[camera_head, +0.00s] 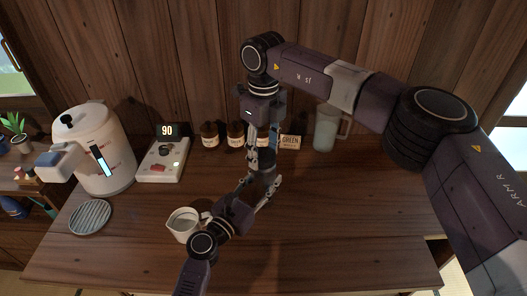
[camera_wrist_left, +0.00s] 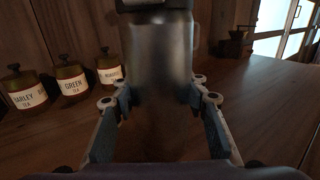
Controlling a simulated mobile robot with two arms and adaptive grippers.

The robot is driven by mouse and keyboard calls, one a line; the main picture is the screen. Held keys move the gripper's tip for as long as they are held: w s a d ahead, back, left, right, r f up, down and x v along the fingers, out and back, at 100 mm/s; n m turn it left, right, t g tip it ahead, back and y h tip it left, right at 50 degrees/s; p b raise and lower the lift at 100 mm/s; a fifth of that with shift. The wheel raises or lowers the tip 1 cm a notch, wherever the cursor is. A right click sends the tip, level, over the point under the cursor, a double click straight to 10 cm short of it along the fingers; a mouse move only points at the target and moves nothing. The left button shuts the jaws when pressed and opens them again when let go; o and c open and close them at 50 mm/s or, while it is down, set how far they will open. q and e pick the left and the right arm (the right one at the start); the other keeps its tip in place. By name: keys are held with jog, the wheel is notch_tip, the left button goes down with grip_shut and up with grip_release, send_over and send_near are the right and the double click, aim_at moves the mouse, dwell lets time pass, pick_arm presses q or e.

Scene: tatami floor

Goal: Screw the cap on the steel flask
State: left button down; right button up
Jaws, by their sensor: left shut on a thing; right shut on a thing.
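The steel flask (camera_head: 262,184) stands upright on the wooden table, dark grey and partly covered by my grippers. In the left wrist view the flask (camera_wrist_left: 160,60) fills the middle, between both fingers. My left gripper (camera_head: 264,181) reaches in from the front and is shut around the flask's body; it also shows in the left wrist view (camera_wrist_left: 162,98). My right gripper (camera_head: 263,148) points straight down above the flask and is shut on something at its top. The cap is mostly hidden by the fingers; a dark edge at the flask's top (camera_wrist_left: 150,5) may be it.
A small white jug (camera_head: 182,226) is beside my left wrist. A white dispenser (camera_head: 105,150), control box (camera_head: 163,160) and round grate (camera_head: 90,216) are left. Table right is clear.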

jog(key=o, duration=1.3)
jog(key=shift+r, duration=2.25)
jog(key=shift+c, duration=0.4)
jog(key=shift+r+n, duration=1.75)
jog(key=shift+n, duration=0.15)
jog(key=shift+f, duration=0.1)
